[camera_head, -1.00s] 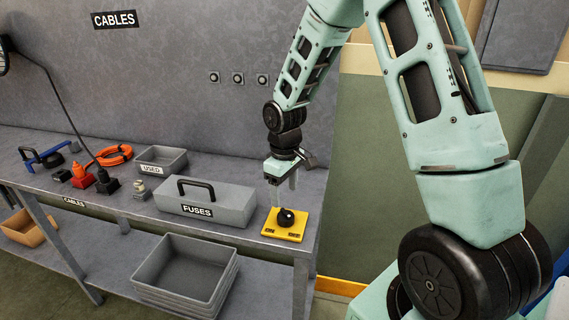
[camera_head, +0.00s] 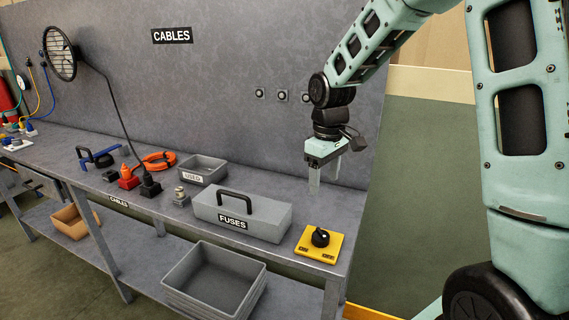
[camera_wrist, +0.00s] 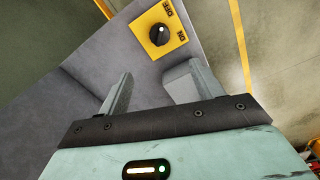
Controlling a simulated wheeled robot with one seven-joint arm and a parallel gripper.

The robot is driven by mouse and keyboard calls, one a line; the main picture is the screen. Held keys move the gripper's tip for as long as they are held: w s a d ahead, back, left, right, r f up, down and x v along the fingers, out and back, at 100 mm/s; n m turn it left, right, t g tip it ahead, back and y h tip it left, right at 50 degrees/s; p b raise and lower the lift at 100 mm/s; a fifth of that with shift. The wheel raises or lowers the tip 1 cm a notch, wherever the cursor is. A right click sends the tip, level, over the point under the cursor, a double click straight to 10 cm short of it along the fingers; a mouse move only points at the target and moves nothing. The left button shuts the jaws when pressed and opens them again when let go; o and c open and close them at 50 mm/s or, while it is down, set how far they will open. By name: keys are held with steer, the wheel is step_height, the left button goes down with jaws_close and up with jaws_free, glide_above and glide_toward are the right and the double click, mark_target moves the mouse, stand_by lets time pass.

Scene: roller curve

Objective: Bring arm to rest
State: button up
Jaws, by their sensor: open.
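My gripper (camera_head: 326,178) is open and empty in the head view, fingers pointing down. It is above the right end of the workbench, behind and above a yellow switch plate with a black rotary knob (camera_head: 320,238). My arm reaches in from the upper right. In the wrist view, my two gripper fingers (camera_wrist: 148,92) are spread with nothing between them. The yellow plate (camera_wrist: 171,39) lies beyond them on the bench, with ON and OFF marks beside the knob.
A grey FUSES box (camera_head: 270,220) with a black handle is left of the plate. A USED tray (camera_head: 222,170), an orange cable coil (camera_head: 159,162) and a fan (camera_head: 60,53) are farther left. A grey bin (camera_head: 195,302) is on the lower shelf. Floor right of the bench is clear.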

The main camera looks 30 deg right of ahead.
steer(key=s+a+r+n, duration=0.1)
steer(key=s+a, duration=0.5)
steer(key=a, duration=0.3)
steer(key=s+a+r+n, duration=0.1)
steer(key=s+a, duration=0.4)
steer(key=a, duration=0.5)
steer(key=s+a+n, duration=0.1)
steer(key=s+a, duration=0.1)
steer(key=s, duration=0.5)
steer(key=s+a+f, duration=0.1)
steer(key=s+a, duration=0.2)
steer(key=s, duration=0.3)
steer(key=shift+s+a+n+y, duration=0.15)
steer(key=shift+s+n+y, duration=0.15)
steer(key=shift+s+n, duration=0.1)
